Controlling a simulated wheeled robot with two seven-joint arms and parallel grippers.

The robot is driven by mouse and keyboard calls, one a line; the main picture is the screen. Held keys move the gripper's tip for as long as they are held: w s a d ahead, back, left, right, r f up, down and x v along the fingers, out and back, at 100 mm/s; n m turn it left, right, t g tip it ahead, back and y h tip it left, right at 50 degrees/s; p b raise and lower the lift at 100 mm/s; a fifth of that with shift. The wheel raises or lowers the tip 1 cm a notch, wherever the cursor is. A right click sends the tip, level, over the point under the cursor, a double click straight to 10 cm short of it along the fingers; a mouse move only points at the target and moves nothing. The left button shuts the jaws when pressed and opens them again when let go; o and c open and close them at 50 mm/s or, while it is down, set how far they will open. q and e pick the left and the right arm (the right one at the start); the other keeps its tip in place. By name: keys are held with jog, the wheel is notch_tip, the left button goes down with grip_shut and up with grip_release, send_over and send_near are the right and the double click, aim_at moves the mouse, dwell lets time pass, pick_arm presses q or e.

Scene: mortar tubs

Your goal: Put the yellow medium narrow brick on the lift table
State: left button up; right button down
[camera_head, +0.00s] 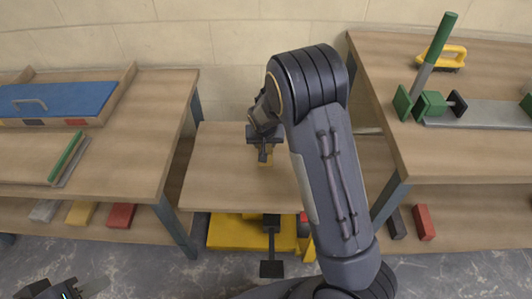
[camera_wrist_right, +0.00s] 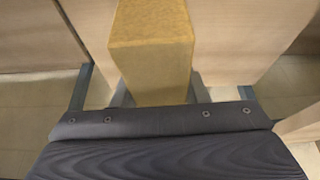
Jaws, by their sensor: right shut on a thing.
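The yellow brick (camera_head: 265,158) is between the fingers of my right gripper (camera_head: 263,152), over the middle of the lift table (camera_head: 220,170). The lift table has a wooden top and a yellow base. In the right wrist view the yellow brick (camera_wrist_right: 151,60) is large and close, with the fingers of my right gripper (camera_wrist_right: 145,94) shut on its sides. I cannot tell whether the brick touches the tabletop. My own arm hides the table's right part. My left gripper (camera_head: 68,290) shows only partly at the bottom left, away from the lift table.
A left workbench (camera_head: 120,150) carries a blue-lidded box (camera_head: 55,100) and a green-edged tool (camera_head: 68,158). Grey, yellow (camera_head: 80,213) and red bricks lie on its lower shelf. A right bench (camera_head: 440,155) holds green clamp parts (camera_head: 430,103) and a yellow-handled tool (camera_head: 446,56).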

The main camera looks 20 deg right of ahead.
aim_at(266, 169)
pick_arm(q)
jog(key=shift+f+b, duration=0.65)
jog(key=shift+f, duration=0.5)
pick_arm(e)
jog(key=shift+w+d+m, duration=0.3)
jog(key=shift+w, duration=0.2)
